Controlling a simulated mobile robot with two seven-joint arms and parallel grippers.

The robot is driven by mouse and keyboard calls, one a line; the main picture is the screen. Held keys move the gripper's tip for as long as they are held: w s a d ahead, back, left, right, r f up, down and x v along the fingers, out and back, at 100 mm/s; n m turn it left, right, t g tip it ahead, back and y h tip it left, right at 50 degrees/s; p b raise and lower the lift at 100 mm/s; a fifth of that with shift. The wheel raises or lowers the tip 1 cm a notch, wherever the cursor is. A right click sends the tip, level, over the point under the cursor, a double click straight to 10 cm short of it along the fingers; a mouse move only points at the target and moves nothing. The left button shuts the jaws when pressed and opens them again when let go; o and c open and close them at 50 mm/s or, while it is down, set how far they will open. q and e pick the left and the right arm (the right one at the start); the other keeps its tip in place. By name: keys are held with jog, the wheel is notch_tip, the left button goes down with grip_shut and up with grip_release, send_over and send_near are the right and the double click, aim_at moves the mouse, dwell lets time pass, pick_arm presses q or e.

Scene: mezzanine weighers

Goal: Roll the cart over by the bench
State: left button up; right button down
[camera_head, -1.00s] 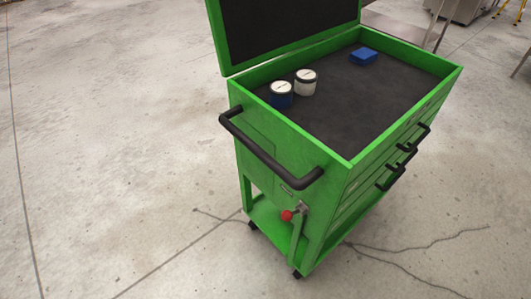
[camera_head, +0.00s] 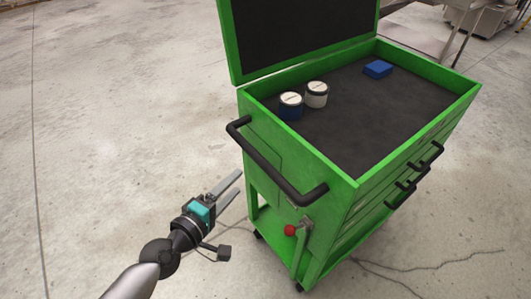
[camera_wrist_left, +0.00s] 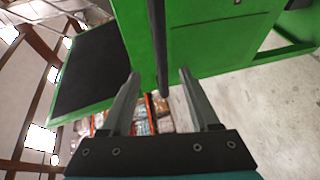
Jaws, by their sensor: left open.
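The green cart (camera_head: 345,215) stands in front of me with its lid up and a black push handle (camera_head: 275,165) on its near left side. A red knob (camera_head: 290,230) sits below the handle. My left gripper (camera_head: 240,181) is open and empty, left of and lower than the handle in the head view. In the left wrist view the handle (camera_wrist_left: 157,45) runs down the picture between the lines of the two open fingers (camera_wrist_left: 159,75), and the fingers are not closed on it. A grey table-like surface (camera_head: 412,32), perhaps the bench, is partly hidden behind the cart. My right gripper is not in view.
A blue-and-white round container (camera_head: 291,106), a white one (camera_head: 316,94) and a blue box (camera_head: 378,68) rest on the cart's dark top. The cart stands on small casters. The concrete floor (camera_head: 120,130) to the left is clear.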

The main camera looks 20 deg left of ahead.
pick_arm(q)
jog(key=b+x, duration=0.1)
jog(key=x, duration=1.4)
jog(key=shift+c, duration=0.2)
grip_shut()
dwell(1.1)
